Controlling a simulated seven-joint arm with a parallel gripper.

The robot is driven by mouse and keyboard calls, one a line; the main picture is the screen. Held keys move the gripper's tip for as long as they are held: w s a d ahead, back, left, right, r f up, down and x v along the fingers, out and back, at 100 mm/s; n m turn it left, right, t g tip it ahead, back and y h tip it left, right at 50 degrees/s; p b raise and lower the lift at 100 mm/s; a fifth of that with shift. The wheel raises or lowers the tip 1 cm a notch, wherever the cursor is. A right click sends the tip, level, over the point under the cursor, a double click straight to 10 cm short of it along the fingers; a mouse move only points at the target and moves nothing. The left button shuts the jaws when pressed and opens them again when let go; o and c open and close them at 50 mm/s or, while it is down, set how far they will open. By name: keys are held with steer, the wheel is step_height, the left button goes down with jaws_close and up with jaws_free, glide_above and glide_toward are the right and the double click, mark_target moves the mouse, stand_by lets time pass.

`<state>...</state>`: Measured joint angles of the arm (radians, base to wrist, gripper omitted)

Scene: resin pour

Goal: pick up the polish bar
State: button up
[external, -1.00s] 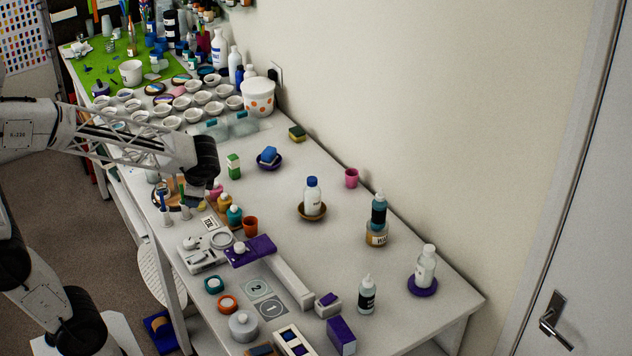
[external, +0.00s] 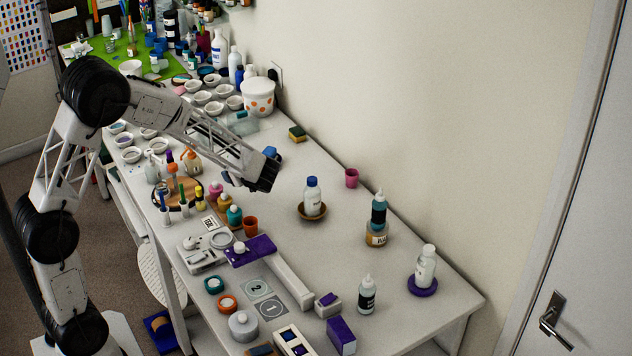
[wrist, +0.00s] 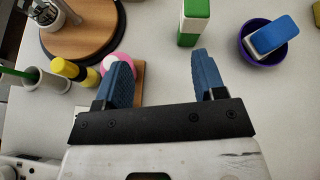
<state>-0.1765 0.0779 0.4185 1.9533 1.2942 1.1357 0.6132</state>
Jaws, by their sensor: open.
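My gripper (wrist: 160,62) is open and empty above the table, with bare white tabletop between its blue fingers. In the external view my gripper (external: 262,178) hangs over the middle of the table. A green-and-white bar (wrist: 194,24) stands just beyond the right fingertip in the wrist view; my arm hides it in the external view. A blue-and-white bar (wrist: 273,36) lies tilted in a purple bowl (wrist: 248,50) to the right; its blue top also shows in the external view (external: 270,151). I cannot tell which bar is the polish bar.
A white bottle in a brown dish (external: 312,198) stands to the right. A sponge (external: 297,133) lies near the wall.

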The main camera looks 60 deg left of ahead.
steer(key=w+a+f+m, duration=0.1)
steer(key=w+f, duration=0.1)
steer(key=w+a+f+m+y, duration=0.1)
steer(key=w+a+f, duration=0.1)
steer(key=shift+w+a+f+t, duration=0.1)
steer(key=shift+t, duration=0.2)
steer(key=shift+a, duration=0.1)
steer(key=shift+x, duration=1.2)
steer(key=shift+a, duration=0.1)
steer(key=shift+x, duration=2.5)
steer(key=shift+c, duration=0.2)
steer(key=c, duration=1)
